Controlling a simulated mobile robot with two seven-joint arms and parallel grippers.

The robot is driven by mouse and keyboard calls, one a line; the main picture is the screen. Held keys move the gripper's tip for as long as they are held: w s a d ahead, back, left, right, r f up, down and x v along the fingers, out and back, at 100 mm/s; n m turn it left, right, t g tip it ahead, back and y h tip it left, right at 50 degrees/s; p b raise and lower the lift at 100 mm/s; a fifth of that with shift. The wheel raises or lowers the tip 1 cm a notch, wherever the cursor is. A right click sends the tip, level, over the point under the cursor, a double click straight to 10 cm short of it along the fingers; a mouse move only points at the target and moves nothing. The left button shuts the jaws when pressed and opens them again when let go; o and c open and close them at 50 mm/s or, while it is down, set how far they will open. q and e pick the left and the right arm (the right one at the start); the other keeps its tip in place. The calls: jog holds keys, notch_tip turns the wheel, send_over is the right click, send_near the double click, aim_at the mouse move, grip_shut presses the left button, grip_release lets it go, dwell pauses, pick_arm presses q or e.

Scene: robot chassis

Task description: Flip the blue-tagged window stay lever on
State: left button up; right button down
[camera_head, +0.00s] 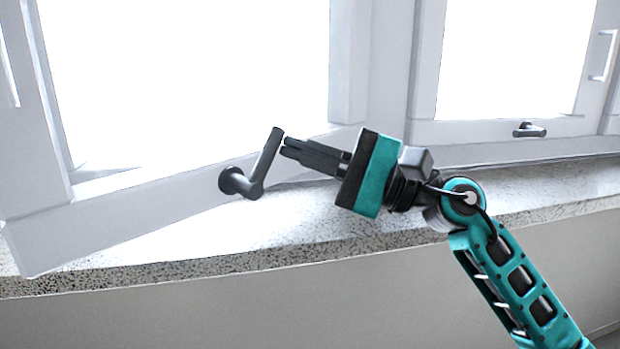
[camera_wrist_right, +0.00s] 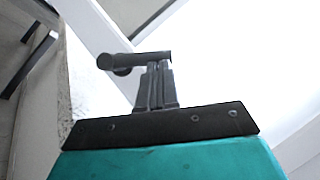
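A dark grey window lever (camera_head: 266,160) with a round base sits on the lower white window frame at centre left. Its arm slants up to the right. I see no blue tag on it. My right gripper (camera_head: 286,147) comes in from the right, its fingers close together and its tips just beside the lever's upper end. In the right wrist view the lever (camera_wrist_right: 135,60) lies across the tips of the gripper fingers (camera_wrist_right: 157,68). The fingers look shut with nothing between them; whether they touch the lever I cannot tell. My left gripper is not in view.
A second dark handle (camera_head: 528,130) sits on the right window's frame. A speckled stone sill (camera_head: 130,275) runs below the windows. A white pull handle (camera_head: 604,55) is at the far right. The sill is clear of loose objects.

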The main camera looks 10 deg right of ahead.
jog(key=n+g, duration=0.1)
jog(key=n, duration=0.1)
jog(key=a+r+n+h+b, duration=0.1)
jog(key=shift+s+a+r+n+g, duration=0.1)
jog(key=shift+s+r+n+g, duration=0.2)
jog(key=shift+s+n+g, duration=0.1)
pick_arm(q)
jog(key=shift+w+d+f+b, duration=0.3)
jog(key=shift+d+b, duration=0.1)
jog(key=shift+b, duration=0.05)
pick_arm(e)
jog(key=n+h, duration=0.1)
jog(key=s+a+r+n, duration=0.1)
jog(key=shift+a+n+g+h, duration=0.15)
jog(key=shift+n+g+h, duration=0.15)
jog(key=shift+g+h, duration=0.1)
